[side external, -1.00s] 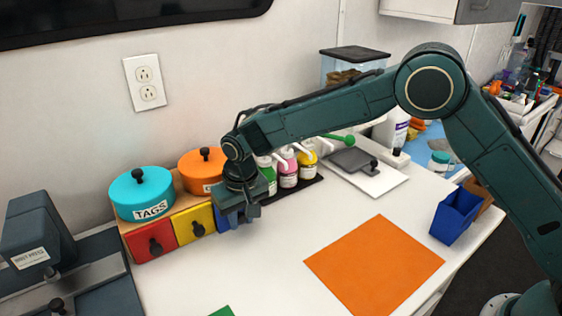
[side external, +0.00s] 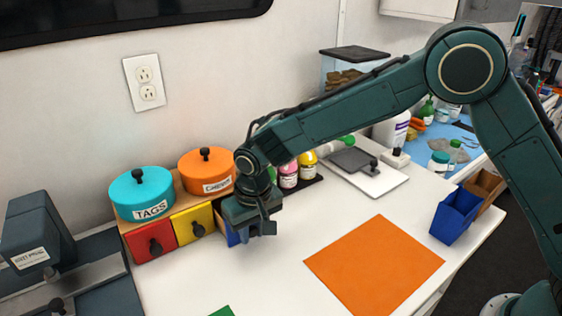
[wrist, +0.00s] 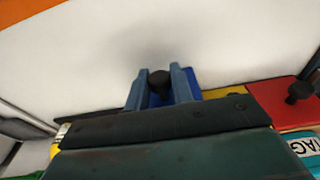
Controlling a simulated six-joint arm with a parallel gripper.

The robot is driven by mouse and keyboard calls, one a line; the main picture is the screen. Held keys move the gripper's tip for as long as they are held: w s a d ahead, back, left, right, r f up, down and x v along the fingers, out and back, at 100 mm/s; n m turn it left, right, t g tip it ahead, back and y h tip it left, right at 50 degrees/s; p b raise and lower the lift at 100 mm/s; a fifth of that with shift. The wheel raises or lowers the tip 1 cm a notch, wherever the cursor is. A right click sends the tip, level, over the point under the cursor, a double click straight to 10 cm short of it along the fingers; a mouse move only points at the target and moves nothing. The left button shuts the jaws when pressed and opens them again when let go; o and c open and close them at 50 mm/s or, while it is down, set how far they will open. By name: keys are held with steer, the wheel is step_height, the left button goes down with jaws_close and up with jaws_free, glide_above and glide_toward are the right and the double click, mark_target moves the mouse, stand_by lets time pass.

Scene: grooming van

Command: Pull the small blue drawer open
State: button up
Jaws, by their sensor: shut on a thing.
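The small blue drawer (side external: 233,236) is the rightmost of the row and stands out from the wooden unit, past the yellow drawer front. Its blue front is mostly hidden behind my gripper (side external: 258,230). In the wrist view my gripper (wrist: 160,84) has its two fingers on either side of the drawer's black knob (wrist: 159,80) and is shut on it. Slivers of the blue drawer (wrist: 193,82) show around the fingers.
The yellow drawer (side external: 193,223) and red drawer (side external: 150,241) are closed beside it. A teal tags tin (side external: 139,204) and orange tin (side external: 201,184) stand on top. The white counter is clear up to an orange mat (side external: 374,262).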

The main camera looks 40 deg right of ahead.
steer(key=shift+s, duration=2.7)
steer(key=o, duration=1.6)
step_height(320, 180, up, 8)
steer(key=shift+d+r, duration=0.1)
